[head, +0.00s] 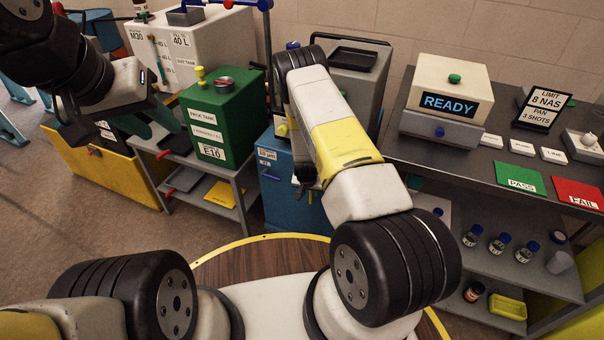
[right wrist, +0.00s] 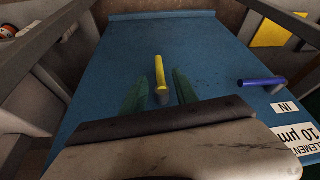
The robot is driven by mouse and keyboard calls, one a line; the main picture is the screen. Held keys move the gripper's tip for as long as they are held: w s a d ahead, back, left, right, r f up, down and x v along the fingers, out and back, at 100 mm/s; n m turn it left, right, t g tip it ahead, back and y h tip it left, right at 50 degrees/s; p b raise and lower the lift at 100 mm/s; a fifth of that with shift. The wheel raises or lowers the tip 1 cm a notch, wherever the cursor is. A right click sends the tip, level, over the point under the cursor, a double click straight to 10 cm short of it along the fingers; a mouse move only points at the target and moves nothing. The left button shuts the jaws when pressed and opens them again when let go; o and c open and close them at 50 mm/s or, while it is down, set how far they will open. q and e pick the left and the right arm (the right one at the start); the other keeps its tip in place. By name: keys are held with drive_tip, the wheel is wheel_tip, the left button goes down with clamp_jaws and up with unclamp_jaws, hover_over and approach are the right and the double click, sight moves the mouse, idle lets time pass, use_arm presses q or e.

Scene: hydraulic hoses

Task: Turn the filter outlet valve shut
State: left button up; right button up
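The blue filter cabinet (head: 290,205) stands at the centre, partly behind my right forearm; its face (right wrist: 110,70) fills the right wrist view. A yellow valve handle (right wrist: 160,74) on it points up the picture. My right gripper (right wrist: 158,92) is open, its green fingers on either side of this handle with gaps visible; I cannot tell whether they touch it. In the head view my right forearm hides most of this gripper. A blue handle (right wrist: 262,82) sits beside an IN label (right wrist: 284,107). My left gripper (head: 152,122) is open and empty by the green tank, at the left.
The green pack tank (head: 222,122) stands on a grey cart left of the filter. A white tank (head: 205,45) is behind it. To the right, a grey bench (head: 450,160) carries the READY tester (head: 448,95) and PASS and FAIL mats. Grey frame bars (right wrist: 285,20) flank my right gripper.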

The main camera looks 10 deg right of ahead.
sight(310, 196)
drive_tip(key=x, duration=0.7)
drive_tip(key=shift+f, duration=0.3)
clamp_jaws()
idle(1.1)
